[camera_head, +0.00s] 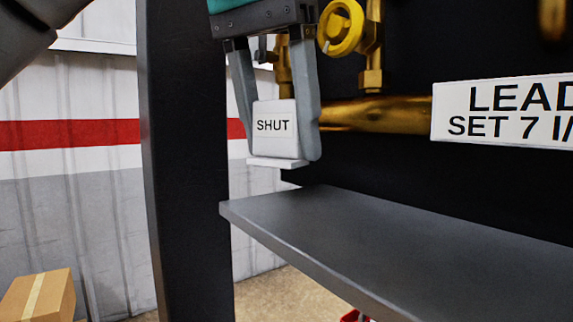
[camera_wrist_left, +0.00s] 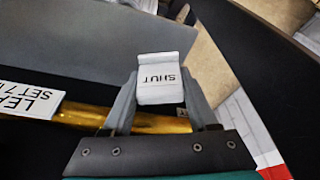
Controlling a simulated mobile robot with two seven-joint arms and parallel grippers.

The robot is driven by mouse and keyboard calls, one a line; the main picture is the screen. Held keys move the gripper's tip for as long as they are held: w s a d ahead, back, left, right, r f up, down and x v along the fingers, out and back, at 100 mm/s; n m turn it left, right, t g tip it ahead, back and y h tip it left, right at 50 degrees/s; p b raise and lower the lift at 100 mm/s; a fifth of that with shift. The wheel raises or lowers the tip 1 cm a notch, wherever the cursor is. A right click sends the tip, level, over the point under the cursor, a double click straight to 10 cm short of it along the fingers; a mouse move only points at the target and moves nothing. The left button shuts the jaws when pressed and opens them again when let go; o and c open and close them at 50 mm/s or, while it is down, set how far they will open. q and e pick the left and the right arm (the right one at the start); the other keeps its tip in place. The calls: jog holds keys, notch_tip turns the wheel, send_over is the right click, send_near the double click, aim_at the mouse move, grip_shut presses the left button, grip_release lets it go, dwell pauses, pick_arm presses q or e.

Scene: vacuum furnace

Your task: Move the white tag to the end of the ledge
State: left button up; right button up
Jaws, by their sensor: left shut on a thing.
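The white tag (camera_head: 273,124) reads "SHUT" and has a flat foot along its lower edge. My left gripper (camera_head: 280,140) is shut on it, with one finger on each side, and holds it upright. The tag also shows between the fingers of my left gripper (camera_wrist_left: 165,92) in the left wrist view, where the tag (camera_wrist_left: 160,76) has its lettering upside down. The dark grey ledge (camera_head: 370,230) lies below and to the right of the tag. The tag is above the level of the ledge's left end, apart from it. My right gripper is not in view.
A black post (camera_head: 187,160) stands left of the ledge. Brass pipework (camera_head: 375,114) with a yellow valve wheel (camera_head: 341,28) runs behind the gripper. A white "LEAD" sign (camera_head: 505,110) is at the right. The visible ledge top is bare. A cardboard box (camera_head: 38,297) sits lower left.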

aim_at(281, 158)
pick_arm(q)
jog(key=shift+d+f, duration=0.1)
jog(key=shift+f, duration=0.45)
notch_tip(281, 158, down, 2)
jog(key=shift+w+d+f, duration=0.2)
jog(key=shift+d+f, duration=0.1)
jog(key=shift+d, duration=0.05)
jog(key=shift+a+f, duration=0.1)
jog(key=shift+f, duration=0.05)
jog(key=o, duration=1.3)
jog(key=v, duration=1.2)
